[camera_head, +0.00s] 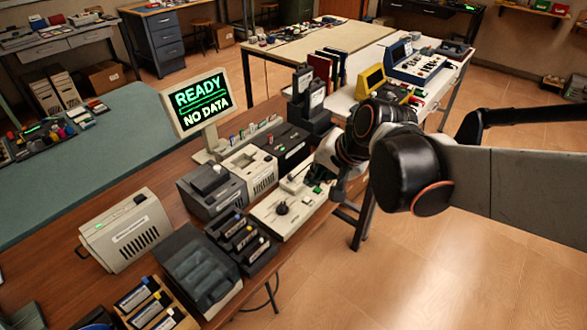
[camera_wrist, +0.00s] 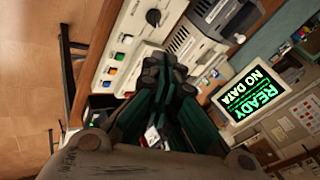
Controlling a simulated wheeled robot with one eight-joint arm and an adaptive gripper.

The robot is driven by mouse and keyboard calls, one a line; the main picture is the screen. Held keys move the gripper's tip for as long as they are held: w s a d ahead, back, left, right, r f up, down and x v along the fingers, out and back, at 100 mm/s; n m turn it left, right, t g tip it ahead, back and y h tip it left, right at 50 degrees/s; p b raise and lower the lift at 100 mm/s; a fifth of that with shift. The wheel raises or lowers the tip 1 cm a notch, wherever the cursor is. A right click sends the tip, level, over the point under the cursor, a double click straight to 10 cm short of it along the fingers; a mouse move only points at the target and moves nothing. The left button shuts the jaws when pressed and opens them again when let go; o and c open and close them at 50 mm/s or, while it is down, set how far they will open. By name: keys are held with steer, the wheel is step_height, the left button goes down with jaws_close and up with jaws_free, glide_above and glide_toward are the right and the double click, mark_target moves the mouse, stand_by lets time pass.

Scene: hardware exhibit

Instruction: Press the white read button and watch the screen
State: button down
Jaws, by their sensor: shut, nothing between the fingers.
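The screen (camera_head: 202,103) reads "READY" and "NO DATA" in green and white letters; it also shows, turned, in the wrist view (camera_wrist: 258,92). The pale control panel (camera_head: 268,215) lies on the wooden bench with a black knob (camera_head: 282,207).
A grey device (camera_head: 210,190) and a black device (camera_head: 288,147) stand behind the panel. A black cartridge rack (camera_head: 243,243) stands to its left. A beige box (camera_head: 128,230) and a dark case (camera_head: 198,270) are farther left. Open floor lies at the right.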

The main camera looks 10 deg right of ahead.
mark_target(306, 201)
steer(key=w+d+f+m+y+p, duration=0.1)
steer(key=w+f+m+y, duration=0.3)
steer(key=w+f+m, duration=0.4)
steer(key=w+m+p, duration=0.1)
steer(key=w+m, duration=0.1)
steer(key=w, duration=0.1)
steer(key=shift+d+f, duration=0.2)
steer(key=shift+d, duration=0.15)
steer(key=shift+f, duration=0.1)
step_height(306, 201, down, 9)
steer(key=b, duration=0.6)
steer(key=shift+r+b, duration=0.2)
steer(key=shift+b, duration=0.2)
stand_by(0.9)
steer(key=shift+f+b, duration=0.4)
steer(key=shift+b, duration=0.05)
